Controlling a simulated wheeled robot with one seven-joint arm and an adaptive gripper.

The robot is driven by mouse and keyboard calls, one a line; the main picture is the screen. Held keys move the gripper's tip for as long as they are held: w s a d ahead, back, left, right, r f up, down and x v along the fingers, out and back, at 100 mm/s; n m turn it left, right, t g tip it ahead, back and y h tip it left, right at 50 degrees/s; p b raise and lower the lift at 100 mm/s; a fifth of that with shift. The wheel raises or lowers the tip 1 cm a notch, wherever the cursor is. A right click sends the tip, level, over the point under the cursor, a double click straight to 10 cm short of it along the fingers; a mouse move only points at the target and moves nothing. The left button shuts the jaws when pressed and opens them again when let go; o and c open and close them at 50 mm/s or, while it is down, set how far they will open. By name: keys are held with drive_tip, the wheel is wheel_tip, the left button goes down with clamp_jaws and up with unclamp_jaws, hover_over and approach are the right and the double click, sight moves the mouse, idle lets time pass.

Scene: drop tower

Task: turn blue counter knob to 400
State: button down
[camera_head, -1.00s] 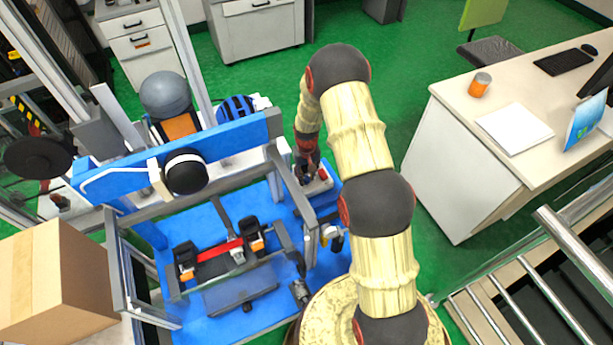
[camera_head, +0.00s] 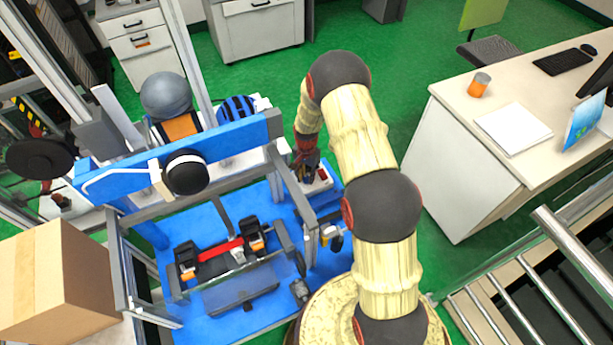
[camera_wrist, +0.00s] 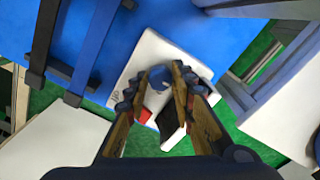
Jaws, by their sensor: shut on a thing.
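The blue counter knob (camera_wrist: 159,76) sits on a white counter box (camera_wrist: 150,50) in the wrist view. My gripper (camera_wrist: 159,82) has one finger on each side of the knob and is shut on it. A red part (camera_wrist: 143,115) and a black part (camera_wrist: 172,125) show on the box between the fingers. In the head view my gripper (camera_head: 309,175) is at the counter box (camera_head: 323,181), at the right of the blue tower bench; the knob is hidden there. I cannot read any number on the counter.
The blue drop tower frame (camera_head: 235,142) and its grey posts stand just left of my gripper. A cardboard box (camera_head: 55,280) is at the far left. A white desk (camera_head: 460,150) stands to the right, with green floor between. A metal railing (camera_head: 570,250) is at the lower right.

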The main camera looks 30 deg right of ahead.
sight(306, 178)
drive_tip(key=shift+m, duration=0.4)
drive_tip(key=c, duration=1.5)
unclamp_jaws()
wheel_tip(306, 178, up, 12)
